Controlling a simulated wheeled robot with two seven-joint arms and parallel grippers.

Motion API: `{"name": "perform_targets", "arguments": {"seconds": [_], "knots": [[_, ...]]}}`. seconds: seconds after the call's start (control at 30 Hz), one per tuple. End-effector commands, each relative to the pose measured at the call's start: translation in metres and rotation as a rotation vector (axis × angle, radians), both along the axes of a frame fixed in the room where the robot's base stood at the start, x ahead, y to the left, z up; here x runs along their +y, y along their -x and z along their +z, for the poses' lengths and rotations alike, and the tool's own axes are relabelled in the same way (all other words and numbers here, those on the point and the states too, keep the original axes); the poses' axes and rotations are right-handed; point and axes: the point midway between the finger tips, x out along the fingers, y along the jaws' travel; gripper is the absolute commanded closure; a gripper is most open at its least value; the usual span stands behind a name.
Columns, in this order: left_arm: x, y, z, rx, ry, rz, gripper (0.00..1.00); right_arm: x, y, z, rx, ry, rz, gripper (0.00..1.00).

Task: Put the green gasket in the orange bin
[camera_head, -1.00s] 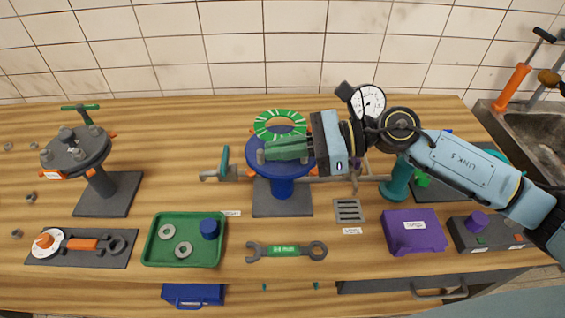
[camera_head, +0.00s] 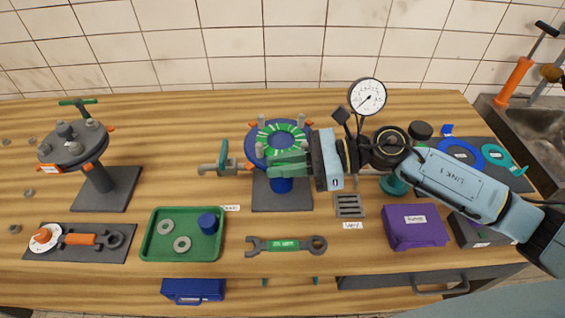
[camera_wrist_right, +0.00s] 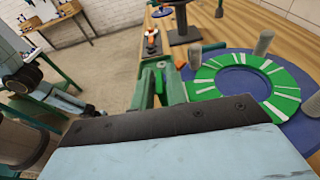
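The green gasket (camera_head: 281,138) is a flat ring with pale radial marks. It lies on the blue flange (camera_head: 250,157), inside the ring of upright grey bolts. The gasket (camera_wrist_right: 284,103) and blue flange (camera_wrist_right: 236,117) also show in the right wrist view. My right gripper (camera_head: 272,166) is at the near side of the gasket, its green fingers apart. In the right wrist view the fingers (camera_wrist_right: 163,75) are close beside the gasket's rim; whether they touch it I cannot tell. My left gripper is not in view. No orange bin shows in these frames.
A pressure gauge (camera_head: 367,97) stands behind my right arm. A green tray (camera_head: 150,240) with washers, a wrench (camera_head: 285,245) and a purple box (camera_head: 415,227) lie along the front. A grey flange stand (camera_head: 74,150) is at left. A sink (camera_head: 540,130) is at right.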

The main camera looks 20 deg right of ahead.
Motion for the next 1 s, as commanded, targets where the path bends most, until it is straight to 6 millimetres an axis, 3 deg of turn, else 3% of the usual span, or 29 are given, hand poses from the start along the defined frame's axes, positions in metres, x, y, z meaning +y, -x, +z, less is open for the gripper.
{"name": "perform_targets", "arguments": {"seconds": [0.1, 0.5, 0.63, 0.77, 1.0], "knots": [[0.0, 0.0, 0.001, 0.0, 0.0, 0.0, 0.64, 0.0, 0.0, 0.001, -0.001, 0.0, 0.0, 0.72], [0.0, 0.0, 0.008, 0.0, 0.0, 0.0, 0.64, 0.0, 0.0, 0.002, 0.0, 0.0, 0.0, 0.72], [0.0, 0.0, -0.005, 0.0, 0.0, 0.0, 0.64, -0.025, 0.007, 0.002, 0.001, 0.005, -0.002, 0.72], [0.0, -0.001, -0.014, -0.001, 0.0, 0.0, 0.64, -0.051, 0.011, 0.02, -0.002, 0.006, -0.001, 0.72], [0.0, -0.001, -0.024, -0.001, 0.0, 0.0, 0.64, -0.097, 0.025, 0.03, 0.003, 0.004, -0.001, 0.72]]}}
